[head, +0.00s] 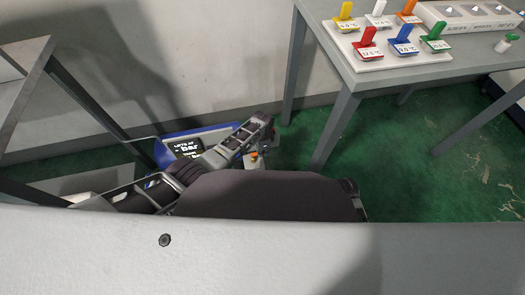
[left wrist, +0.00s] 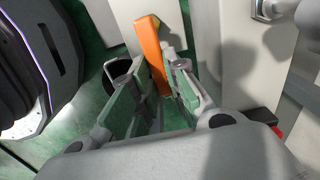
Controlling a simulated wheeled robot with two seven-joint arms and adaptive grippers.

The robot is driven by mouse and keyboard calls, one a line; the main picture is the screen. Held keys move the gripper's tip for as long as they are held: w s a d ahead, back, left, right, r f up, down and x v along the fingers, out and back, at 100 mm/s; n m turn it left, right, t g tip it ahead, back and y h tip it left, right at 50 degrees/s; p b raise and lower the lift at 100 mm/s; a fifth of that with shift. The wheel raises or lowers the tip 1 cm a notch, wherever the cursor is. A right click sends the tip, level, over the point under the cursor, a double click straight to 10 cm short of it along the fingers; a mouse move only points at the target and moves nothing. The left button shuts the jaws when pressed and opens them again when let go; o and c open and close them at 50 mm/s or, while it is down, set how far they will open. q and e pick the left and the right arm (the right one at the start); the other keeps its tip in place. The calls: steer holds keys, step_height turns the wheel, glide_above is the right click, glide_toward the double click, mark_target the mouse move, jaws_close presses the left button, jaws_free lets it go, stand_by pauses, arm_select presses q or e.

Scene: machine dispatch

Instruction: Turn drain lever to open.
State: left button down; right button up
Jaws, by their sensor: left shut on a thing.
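The orange drain lever (left wrist: 150,55) stands tilted in the left wrist view, in front of a pale panel. My left gripper (left wrist: 160,78) is closed around it, with one finger on each side. The lower end of the lever is hidden between the fingers. In the head view, a small orange part (head: 254,155) shows low down beside my left arm, near the floor. My arm hides much of the area around it. My right gripper is not in view.
A blue-edged unit with a dark display (head: 187,147) stands by the wall, partly behind my left arm. A metal frame (head: 75,90) stands at left. Green floor (head: 400,160) is clear under the table.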

arm_select(q)
steer(key=c, duration=1.4)
jaws_free()
steer(key=shift+r, duration=0.15)
steer(key=shift+r, duration=5.85)
